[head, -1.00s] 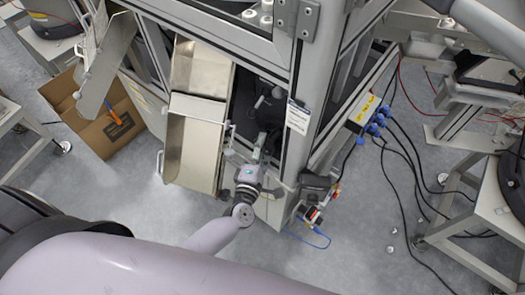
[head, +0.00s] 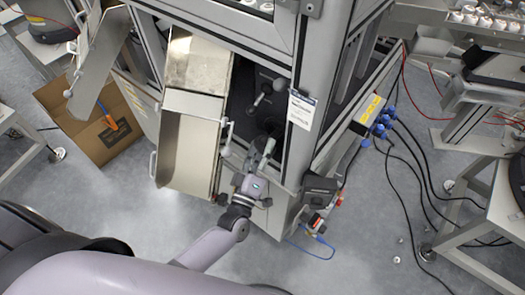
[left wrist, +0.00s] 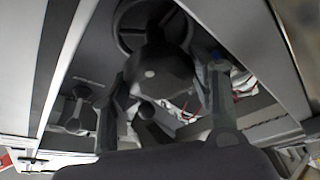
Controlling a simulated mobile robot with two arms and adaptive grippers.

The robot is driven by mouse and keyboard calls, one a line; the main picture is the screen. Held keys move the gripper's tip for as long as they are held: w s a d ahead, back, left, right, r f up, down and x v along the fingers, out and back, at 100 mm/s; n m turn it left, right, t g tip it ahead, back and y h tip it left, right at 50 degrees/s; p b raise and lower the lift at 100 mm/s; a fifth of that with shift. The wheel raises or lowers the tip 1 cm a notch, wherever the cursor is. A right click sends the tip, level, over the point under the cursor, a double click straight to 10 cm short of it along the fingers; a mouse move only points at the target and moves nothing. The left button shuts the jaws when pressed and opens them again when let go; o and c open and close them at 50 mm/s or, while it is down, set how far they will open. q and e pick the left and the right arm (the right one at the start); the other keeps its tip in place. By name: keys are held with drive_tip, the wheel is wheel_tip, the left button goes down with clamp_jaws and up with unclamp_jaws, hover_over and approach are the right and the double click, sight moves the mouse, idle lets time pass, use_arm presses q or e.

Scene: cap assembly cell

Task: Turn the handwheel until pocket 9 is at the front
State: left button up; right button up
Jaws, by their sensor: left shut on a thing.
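My left gripper (head: 262,154) reaches into the dark opening at the lower front of the machine frame. In the left wrist view, its two fingers (left wrist: 168,108) stand on either side of a dark rounded part, shut on what looks like the handwheel's handle (left wrist: 160,74). A dark round rim, likely the handwheel (left wrist: 122,28), shows behind it at the top. In the head view the handwheel is mostly lost in shadow and behind the gripper. No pocket numbers can be read. My right gripper is out of view.
A metal chute (head: 186,150) stands just left of the opening. A frame post with a white label (head: 301,108) stands right of it. A cardboard box (head: 92,140) is on the floor at left. Cables with blue plugs (head: 381,128) hang at right. The floor in front is open.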

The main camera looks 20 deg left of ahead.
use_arm(q)
drive_tip(key=shift+f+m, duration=0.1)
drive_tip(key=shift+m, duration=0.4)
drive_tip(key=o, duration=1.2)
drive_tip(key=shift+c, duration=0.2)
drive_tip(key=shift+s, duration=0.1)
drive_tip(key=v, duration=0.7)
drive_tip(key=shift+s+f, duration=0.1)
drive_tip(key=shift+s, duration=0.05)
